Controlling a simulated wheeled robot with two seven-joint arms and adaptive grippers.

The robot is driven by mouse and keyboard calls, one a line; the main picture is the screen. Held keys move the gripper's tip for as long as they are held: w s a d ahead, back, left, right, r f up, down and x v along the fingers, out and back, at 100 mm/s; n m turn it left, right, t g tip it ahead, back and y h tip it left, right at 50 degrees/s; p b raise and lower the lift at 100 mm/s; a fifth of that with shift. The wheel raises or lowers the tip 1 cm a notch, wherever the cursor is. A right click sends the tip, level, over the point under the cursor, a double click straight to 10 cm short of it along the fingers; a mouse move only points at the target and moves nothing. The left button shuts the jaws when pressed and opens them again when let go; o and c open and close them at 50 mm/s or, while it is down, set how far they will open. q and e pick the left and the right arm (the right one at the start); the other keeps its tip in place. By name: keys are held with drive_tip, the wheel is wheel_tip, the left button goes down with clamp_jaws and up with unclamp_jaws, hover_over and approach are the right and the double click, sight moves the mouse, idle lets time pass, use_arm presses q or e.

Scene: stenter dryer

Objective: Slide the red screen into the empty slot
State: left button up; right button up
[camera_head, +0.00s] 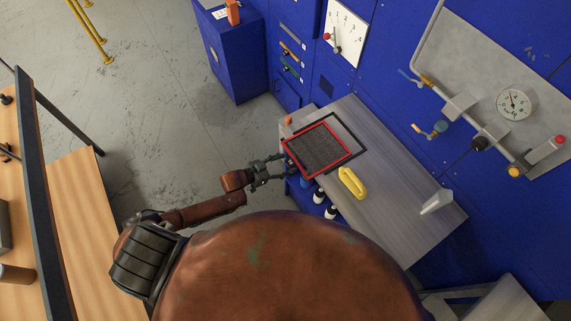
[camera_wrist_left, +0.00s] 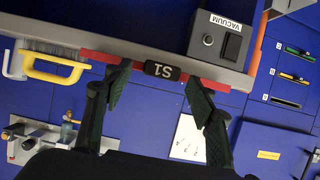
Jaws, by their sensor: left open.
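The red screen (camera_head: 319,150), a red frame with dark mesh, lies over a black frame at the left end of the grey bench in the head view. In the left wrist view its red edge (camera_wrist_left: 100,57) shows with a black tab (camera_wrist_left: 162,70) marked S1. My left gripper (camera_head: 282,166) is at the screen's left edge. In the wrist view the open fingers (camera_wrist_left: 160,90) stand either side of the tab with gaps. A dark, empty-looking slot (camera_wrist_left: 286,103) is in the blue cabinet, beside slots with yellow (camera_wrist_left: 294,79) and green (camera_wrist_left: 297,52) edges. My right gripper is not in view.
A yellow handle (camera_head: 352,183) lies on the grey bench (camera_head: 400,200) right of the screen. A VACUUM-labelled box (camera_wrist_left: 220,40) is by the bench edge. Bottles (camera_head: 325,205) stand below the bench's front. A gauge panel (camera_head: 513,104) is on the wall; floor (camera_head: 170,90) is clear.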

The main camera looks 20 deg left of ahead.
use_arm(q)
drive_tip(key=v, duration=1.2)
